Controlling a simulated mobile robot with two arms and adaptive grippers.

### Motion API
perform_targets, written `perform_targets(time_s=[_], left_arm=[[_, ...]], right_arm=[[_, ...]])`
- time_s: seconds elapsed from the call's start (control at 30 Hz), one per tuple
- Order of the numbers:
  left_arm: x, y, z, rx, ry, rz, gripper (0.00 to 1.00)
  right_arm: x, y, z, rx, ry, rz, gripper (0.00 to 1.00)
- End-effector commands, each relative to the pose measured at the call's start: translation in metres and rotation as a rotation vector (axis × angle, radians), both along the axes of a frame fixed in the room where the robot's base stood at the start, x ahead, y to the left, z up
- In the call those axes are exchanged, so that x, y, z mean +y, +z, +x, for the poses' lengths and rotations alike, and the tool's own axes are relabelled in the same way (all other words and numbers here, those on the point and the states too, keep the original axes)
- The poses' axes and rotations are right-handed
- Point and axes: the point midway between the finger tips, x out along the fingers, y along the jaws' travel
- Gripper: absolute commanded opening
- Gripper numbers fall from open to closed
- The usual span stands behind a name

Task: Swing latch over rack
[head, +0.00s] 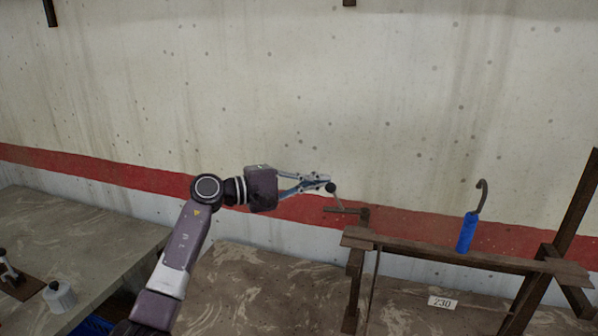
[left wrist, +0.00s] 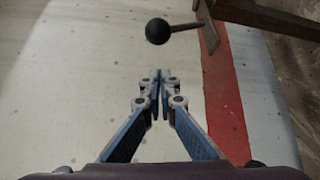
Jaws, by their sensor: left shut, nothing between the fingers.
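The wooden rack has a long rail (head: 420,250) on posts, at the right in the head view. At its left end is the latch (head: 342,210), a dark bar with a thin rod ending in a black ball knob (head: 331,187). The knob (left wrist: 158,31) also shows in the left wrist view, its rod running right to a dark plate by the rack (left wrist: 270,18). My left gripper (head: 324,179) is shut and empty, its tips close to the knob; in the wrist view the tips (left wrist: 160,76) sit apart from it. My right gripper is out of view.
A blue-handled hook (head: 467,232) stands upright on the rail. A white tag (head: 442,302) marked 230 is below it. A grey table (head: 90,235) with a small whitish container (head: 59,297) is at left. The wall with its red stripe is behind.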

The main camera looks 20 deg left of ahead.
Motion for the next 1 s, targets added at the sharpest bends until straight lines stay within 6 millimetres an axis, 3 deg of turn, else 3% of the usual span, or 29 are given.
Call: perform_targets(time_s=[0.03, 0.3, 0.83, 1.0], left_arm=[[0.0, 0.004, -0.008, 0.001, 0.003, 0.003, 0.0], [-0.007, 0.006, -0.029, 0.002, 0.004, 0.002, 0.0], [-0.009, 0.005, -0.033, -0.001, 0.005, 0.003, 0.0], [-0.019, 0.003, -0.032, -0.001, 0.012, 0.005, 0.0]], right_arm=[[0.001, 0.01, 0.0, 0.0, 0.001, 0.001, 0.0], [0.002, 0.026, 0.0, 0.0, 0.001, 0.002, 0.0], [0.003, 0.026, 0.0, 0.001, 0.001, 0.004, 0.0], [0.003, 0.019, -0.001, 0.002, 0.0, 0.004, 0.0]])
